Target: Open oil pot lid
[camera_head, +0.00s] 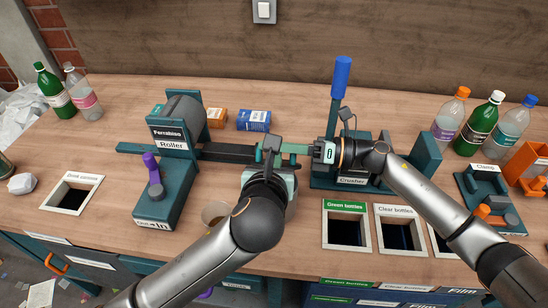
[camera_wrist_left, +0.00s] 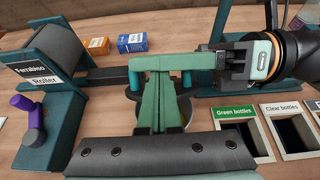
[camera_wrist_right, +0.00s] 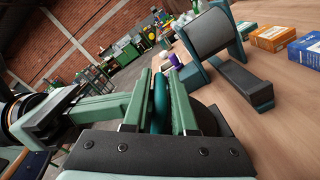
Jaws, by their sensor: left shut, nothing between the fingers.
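A dark round piece with a teal bar-shaped handle (camera_wrist_right: 160,104) shows in the right wrist view; I cannot tell for sure that it is the oil pot lid. My right gripper (camera_head: 286,149) reaches in from the right, its fingers on both sides of the teal bar; whether they press on it is unclear. My left gripper (camera_head: 268,152) is shut and empty beside the right fingertips, close above the same spot. In the left wrist view its green fingers (camera_wrist_left: 158,85) cover most of a grey round piece (camera_wrist_left: 175,115). The pot body is mostly hidden.
The roller machine (camera_head: 172,145) stands left of the grippers, and the crusher with its blue-topped lever (camera_head: 341,78) stands right. Orange and blue boxes (camera_head: 253,120) lie behind. Bottle holes (camera_head: 346,231) open at the front right. A tan cup (camera_head: 213,213) sits beside my left arm.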

